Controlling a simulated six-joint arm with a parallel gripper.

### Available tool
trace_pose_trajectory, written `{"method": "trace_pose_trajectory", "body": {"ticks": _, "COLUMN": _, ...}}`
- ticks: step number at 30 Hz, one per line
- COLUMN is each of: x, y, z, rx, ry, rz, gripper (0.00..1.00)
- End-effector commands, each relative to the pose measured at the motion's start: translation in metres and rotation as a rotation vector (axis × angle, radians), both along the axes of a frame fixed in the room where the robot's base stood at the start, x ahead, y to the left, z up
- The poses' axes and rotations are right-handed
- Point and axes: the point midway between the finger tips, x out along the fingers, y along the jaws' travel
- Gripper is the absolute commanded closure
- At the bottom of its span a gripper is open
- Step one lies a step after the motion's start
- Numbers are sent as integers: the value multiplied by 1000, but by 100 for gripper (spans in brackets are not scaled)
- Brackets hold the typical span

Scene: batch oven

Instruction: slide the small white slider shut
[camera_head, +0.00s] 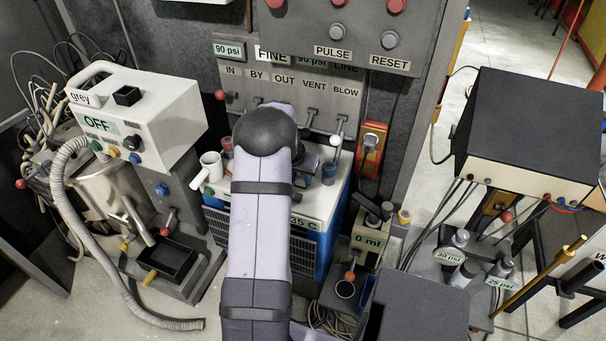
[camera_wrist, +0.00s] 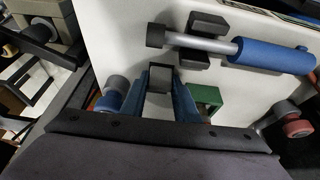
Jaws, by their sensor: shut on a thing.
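In the wrist view, my gripper (camera_wrist: 165,88) has two blue fingers pointing away from the camera, close around a small block (camera_wrist: 159,79). The block has a dark face and a paler grey part between the fingers. Its lower part is hidden by the fingers and the wrist. It sits against a white panel (camera_wrist: 105,35); I cannot tell whether it is the small white slider. No other piece is clearly a white slider. In the head view, my arm and its dark round joint cover the gripper and the middle of the blue and white unit (camera_head: 325,200).
In the wrist view, a grey rod with a blue cylinder (camera_wrist: 270,56) crosses just beyond the fingers, and a green bracket (camera_wrist: 205,98) stands close right. In the head view, valve levers (camera_head: 338,130) stand behind, and a white mug (camera_head: 210,165) is left of my arm.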

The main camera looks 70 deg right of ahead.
Motion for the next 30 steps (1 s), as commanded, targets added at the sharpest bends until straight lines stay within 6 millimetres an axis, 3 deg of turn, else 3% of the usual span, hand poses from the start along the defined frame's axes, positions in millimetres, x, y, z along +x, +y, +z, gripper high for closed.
{"method": "trace_pose_trajectory", "body": {"ticks": 8, "x": 0, "y": 5, "z": -2, "rx": 12, "ry": 2, "rz": -2, "gripper": 100}}
{"method": "trace_pose_trajectory", "body": {"ticks": 9, "x": 0, "y": 5, "z": -3, "rx": 13, "ry": 3, "rz": -1, "gripper": 63}}
{"method": "trace_pose_trajectory", "body": {"ticks": 11, "x": 0, "y": 4, "z": -2, "rx": 12, "ry": 3, "rz": -1, "gripper": 53}}
{"method": "trace_pose_trajectory", "body": {"ticks": 22, "x": 0, "y": 3, "z": 2, "rx": 6, "ry": 1, "rz": -1, "gripper": 53}}
{"method": "trace_pose_trajectory", "body": {"ticks": 30, "x": 1, "y": 14, "z": 30, "rx": 5, "ry": 0, "rz": 0, "gripper": 53}}
